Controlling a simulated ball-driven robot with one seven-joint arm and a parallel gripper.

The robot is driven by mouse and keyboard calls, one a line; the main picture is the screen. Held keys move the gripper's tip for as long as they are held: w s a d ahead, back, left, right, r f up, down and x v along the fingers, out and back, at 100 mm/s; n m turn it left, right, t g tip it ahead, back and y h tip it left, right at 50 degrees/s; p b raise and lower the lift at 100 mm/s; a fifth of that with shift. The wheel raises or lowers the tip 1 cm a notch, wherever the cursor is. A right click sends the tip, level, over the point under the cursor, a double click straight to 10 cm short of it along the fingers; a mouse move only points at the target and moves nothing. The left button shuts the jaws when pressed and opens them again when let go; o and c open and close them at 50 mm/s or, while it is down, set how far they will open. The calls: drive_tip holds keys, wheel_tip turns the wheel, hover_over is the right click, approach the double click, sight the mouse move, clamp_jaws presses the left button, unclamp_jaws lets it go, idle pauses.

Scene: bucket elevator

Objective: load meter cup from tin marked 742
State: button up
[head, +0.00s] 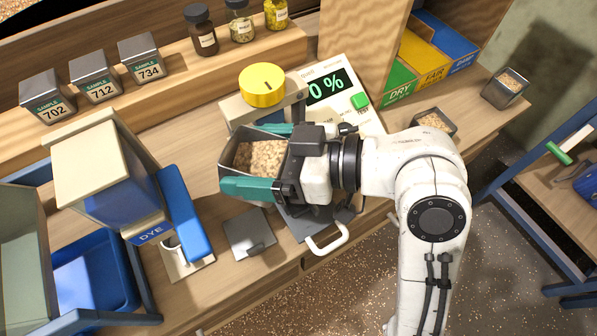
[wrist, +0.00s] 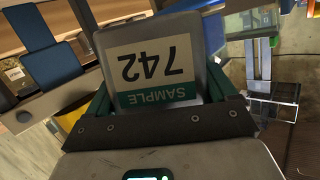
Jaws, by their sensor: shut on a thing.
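My gripper (head: 250,160) is shut on the tin marked 742, with a green finger along each side. The tin (head: 228,155) is open at the top and holds tan grain (head: 262,156). In the wrist view the tin's label reads SAMPLE 742 (wrist: 155,65), upside down. The tin is in front of the meter, and appears raised above the bench. The meter has a yellow knob (head: 262,85) and a display panel (head: 332,88) reading "0 %" as far as it shows, with a green button. I cannot make out the meter cup; the tin and gripper cover that area.
Tins 702 (head: 47,97), 712 (head: 96,77) and 734 (head: 141,58) stand on the back ledge near several jars. A blue DYE unit (head: 120,185) stands left. Grey scoop-like plate (head: 249,234) and white handle (head: 327,240) lie below. Another grain tin (head: 505,88) is right.

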sight(225, 152)
drive_tip(key=r, duration=0.1)
drive_tip(key=r+p, duration=0.1)
drive_tip(key=s+a+r+p, duration=0.1)
drive_tip(key=shift+a, duration=0.1)
drive_tip(key=shift+w+f+n+h, duration=0.1)
drive_tip(key=shift+f+n+h, duration=0.4)
drive_tip(key=shift+f+h, duration=0.2)
drive_tip(key=shift+w+f, duration=0.1)
drive_tip(key=shift+f, duration=0.05)
wheel_tip(225, 152, up, 3)
drive_tip(key=p, duration=0.3)
